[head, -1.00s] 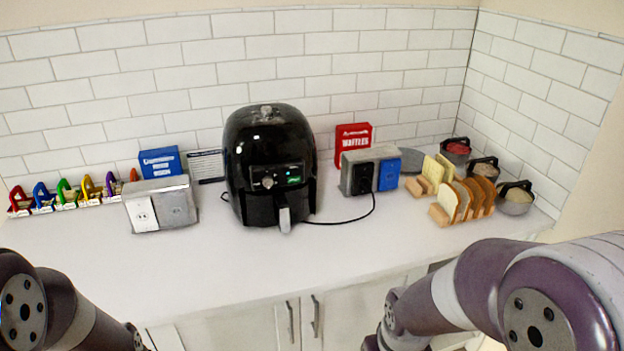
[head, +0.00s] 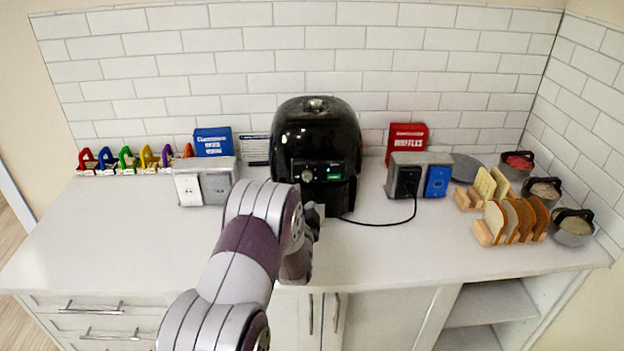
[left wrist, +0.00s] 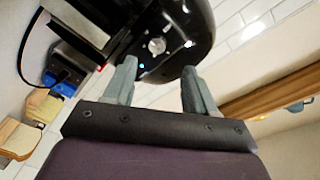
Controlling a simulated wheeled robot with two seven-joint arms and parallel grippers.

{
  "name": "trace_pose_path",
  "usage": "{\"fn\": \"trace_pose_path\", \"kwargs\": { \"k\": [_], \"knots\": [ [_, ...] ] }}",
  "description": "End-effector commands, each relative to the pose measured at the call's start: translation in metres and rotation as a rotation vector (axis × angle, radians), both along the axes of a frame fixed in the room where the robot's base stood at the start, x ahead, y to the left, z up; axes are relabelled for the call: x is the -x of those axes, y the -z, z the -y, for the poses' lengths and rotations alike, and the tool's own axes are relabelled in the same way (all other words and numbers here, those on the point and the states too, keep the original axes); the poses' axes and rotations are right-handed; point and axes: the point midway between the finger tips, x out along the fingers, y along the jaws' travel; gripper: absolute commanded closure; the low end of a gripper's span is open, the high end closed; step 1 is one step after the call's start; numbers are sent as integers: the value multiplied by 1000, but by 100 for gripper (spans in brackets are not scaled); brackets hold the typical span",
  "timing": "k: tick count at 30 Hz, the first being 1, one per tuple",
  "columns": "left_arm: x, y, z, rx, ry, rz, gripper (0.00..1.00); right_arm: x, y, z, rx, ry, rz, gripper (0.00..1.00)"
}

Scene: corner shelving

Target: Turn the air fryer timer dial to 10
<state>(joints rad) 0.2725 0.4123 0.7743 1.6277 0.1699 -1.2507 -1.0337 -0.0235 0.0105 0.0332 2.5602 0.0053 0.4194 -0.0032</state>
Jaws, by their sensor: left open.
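The black air fryer (head: 316,135) stands on the counter against the tiled wall. Its round silver timer dial (head: 307,176) is on the front panel, left of a lit green display. In the left wrist view the dial (left wrist: 156,45) shows beyond and between the open fingers, apart from them. My left gripper (head: 312,212) is in front of the fryer, low near its handle and partly hidden by my own arm. It also shows in the left wrist view (left wrist: 160,88), open and empty. The dial's marks are too small to read. My right gripper is not in view.
Metal outlet boxes (head: 205,184) stand left and right of the fryer, and a black cord (head: 385,223) runs from the right one. Bread racks (head: 512,222) and pots (head: 573,228) are at the right. The counter's left front (head: 110,240) is clear.

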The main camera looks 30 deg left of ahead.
Motion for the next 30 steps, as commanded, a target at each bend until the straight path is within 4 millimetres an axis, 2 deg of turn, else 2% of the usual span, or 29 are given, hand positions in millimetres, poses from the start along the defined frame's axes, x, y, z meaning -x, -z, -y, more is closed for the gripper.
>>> {"fn": "trace_pose_path", "kwargs": {
  "k": [1, 3, 9, 15, 22, 27, 30],
  "knots": [
    [-12, -4, -6, 0, 1, -1, 44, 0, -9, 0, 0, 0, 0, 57],
    [-29, -3, -14, 0, 1, -1, 44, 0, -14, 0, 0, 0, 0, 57],
    [-63, -2, -29, 2, 0, -2, 44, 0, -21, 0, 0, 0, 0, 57],
    [-73, 0, -33, 3, 1, -2, 44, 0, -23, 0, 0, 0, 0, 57],
    [-74, 0, -34, 3, 2, -1, 44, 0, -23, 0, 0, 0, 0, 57],
    [-73, 0, -33, 3, 1, -2, 99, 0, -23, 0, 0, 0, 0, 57],
    [-73, 0, -34, 3, 1, -3, 100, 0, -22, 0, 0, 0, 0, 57]
  ]
}}
